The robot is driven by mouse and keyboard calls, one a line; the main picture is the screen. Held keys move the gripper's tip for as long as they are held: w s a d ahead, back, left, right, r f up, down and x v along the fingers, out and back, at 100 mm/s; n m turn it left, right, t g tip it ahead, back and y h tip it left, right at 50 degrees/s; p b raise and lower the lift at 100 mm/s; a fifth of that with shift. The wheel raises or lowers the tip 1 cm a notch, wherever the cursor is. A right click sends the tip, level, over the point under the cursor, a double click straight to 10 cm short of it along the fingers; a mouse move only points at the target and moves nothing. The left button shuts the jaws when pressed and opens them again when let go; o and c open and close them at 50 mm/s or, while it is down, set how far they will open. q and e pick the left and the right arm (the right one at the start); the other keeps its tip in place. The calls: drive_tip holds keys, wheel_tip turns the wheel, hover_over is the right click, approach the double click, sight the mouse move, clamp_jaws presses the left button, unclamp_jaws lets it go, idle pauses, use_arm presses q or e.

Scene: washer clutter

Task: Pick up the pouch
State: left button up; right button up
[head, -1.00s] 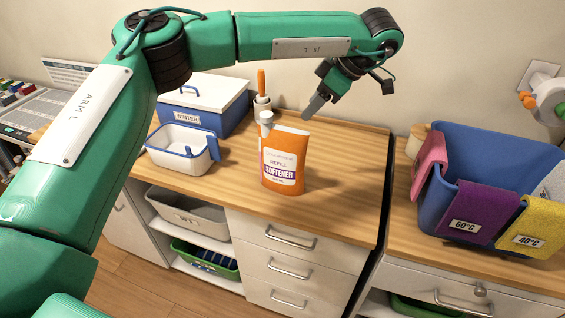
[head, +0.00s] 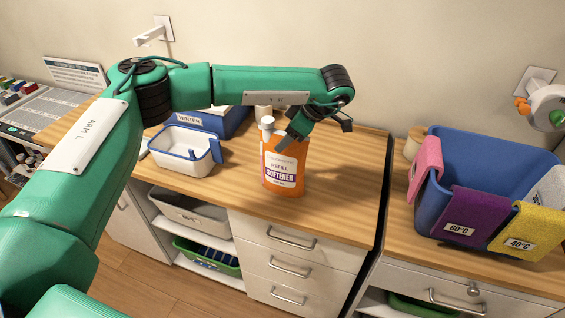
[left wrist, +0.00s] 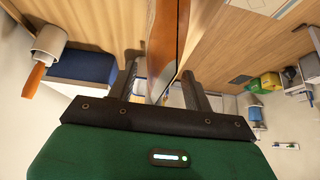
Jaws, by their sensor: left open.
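The pouch (head: 283,168) is orange with a white label reading REFILL SOFTENER and a pale cap. It stands upright on the wooden counter in the head view. My left gripper (head: 287,138) is open at the pouch's upper part, its fingers overlapping the top in the head view. In the left wrist view the pouch (left wrist: 163,40) shows nearly edge-on, between the two open fingers of my left gripper (left wrist: 160,82). I cannot tell whether either finger touches it. My right gripper is not in view.
A white basket with blue trim (head: 183,155) stands left of the pouch, with a blue box (head: 222,124) marked WINTER behind it. A blue bin (head: 485,160) with colored cloths sits on the right. Counter space right of the pouch is free.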

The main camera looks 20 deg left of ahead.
use_arm(q)
drive_tip(key=shift+d, duration=0.1)
clamp_jaws()
drive_tip(key=shift+r, duration=0.2)
